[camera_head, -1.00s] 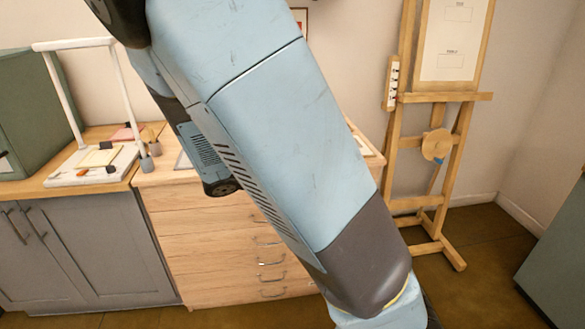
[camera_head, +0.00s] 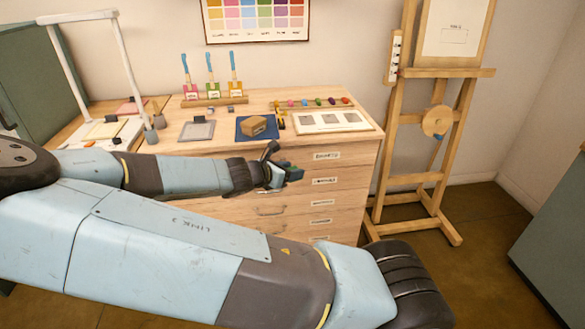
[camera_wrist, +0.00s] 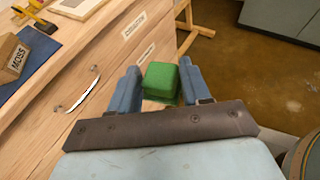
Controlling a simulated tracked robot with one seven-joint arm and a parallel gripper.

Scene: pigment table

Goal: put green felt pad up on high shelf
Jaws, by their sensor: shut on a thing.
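The green felt pad (camera_wrist: 162,79) shows in the wrist view as a small block between the two blue fingers of my gripper (camera_wrist: 160,85). The fingers are shut on its sides. In the head view my gripper (camera_head: 284,170) is in front of the upper part of the wooden drawer unit (camera_head: 345,230), just below its top edge. The pad (camera_head: 295,175) is a small dark green spot at its tip. I cannot make out a high shelf in either view.
The drawer top holds a blue mat (camera_head: 244,134) with a tan block (camera_head: 254,125), labelled MOSS in the wrist view, a grey tray (camera_head: 197,130), several bottles and a sample board (camera_head: 333,121). A white frame (camera_head: 124,70) stands left.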

